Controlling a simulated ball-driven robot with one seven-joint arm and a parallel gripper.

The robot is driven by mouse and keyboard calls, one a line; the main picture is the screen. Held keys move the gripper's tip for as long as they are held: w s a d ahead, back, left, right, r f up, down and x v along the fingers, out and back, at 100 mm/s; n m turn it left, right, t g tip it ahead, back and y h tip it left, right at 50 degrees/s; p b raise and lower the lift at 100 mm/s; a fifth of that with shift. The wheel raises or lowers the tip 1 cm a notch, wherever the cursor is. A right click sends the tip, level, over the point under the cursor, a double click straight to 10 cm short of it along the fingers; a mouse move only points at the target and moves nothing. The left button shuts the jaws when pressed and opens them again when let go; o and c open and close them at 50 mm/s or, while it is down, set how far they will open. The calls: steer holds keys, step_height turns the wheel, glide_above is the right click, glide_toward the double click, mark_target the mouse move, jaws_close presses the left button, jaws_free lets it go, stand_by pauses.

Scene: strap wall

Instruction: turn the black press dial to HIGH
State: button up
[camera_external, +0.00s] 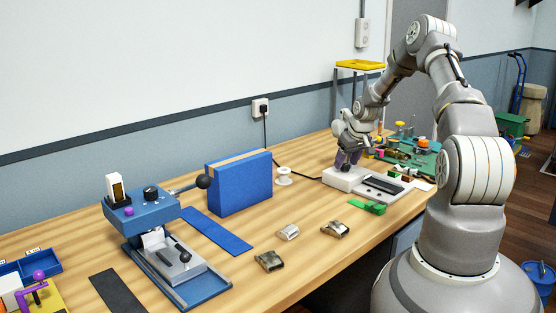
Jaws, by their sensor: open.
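The blue press (150,222) stands at the left of the bench. Its small black dial (150,194) sits on top of the press head, beside an upright black-and-white part. The dial's markings and setting are too small to read. A lever with a black ball knob (203,181) sticks out to the right of the head. My gripper (347,160) is far to the right of the press, low over the back end of a white device (345,180). It is open. Part of its fingers is hard to make out, and I cannot tell whether it touches the device.
A blue upright block (240,183) and a blue strap (216,231) lie between press and gripper. A white spool (284,176), metal buckles (289,232) and a green clip (367,207) are on the bench. A dark strap (118,291) lies left of the press.

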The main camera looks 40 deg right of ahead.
steer(key=p+v, duration=0.1)
steer(key=v, duration=0.6)
steer(key=w+a+r+n+t+h+b, duration=0.1)
steer(key=w+a+r+t+b, duration=0.15)
steer(key=a+r, duration=0.55)
steer(key=w+a+r+t+b, duration=0.1)
steer(key=w+a+r, duration=0.25)
steer(key=r, duration=0.95)
steer(key=w+a+r+n+t+h+b, duration=0.1)
steer(key=w+a+r+t, duration=0.1)
steer(key=a+r, duration=0.6)
steer(key=s+a+r+t+y+b, duration=0.1)
steer(key=s+a+r+t, duration=0.1)
steer(key=s+a+r, duration=0.55)
steer(key=s+a+r+t+y+b, duration=0.1)
steer(key=s+a+r+t+b, duration=0.2)
steer(key=r, duration=0.7)
steer(key=s+a+r+t+y, duration=0.1)
steer(key=s+a+r, duration=0.45)
steer(key=r, duration=0.35)
step_height(320, 180, down, 11)
steer(key=b, duration=1.1)
steer(key=shift+s+d+f+n+b, duration=0.2)
steer(key=shift+s+d+n+b, duration=0.1)
steer(key=shift+d+n+b, duration=0.1)
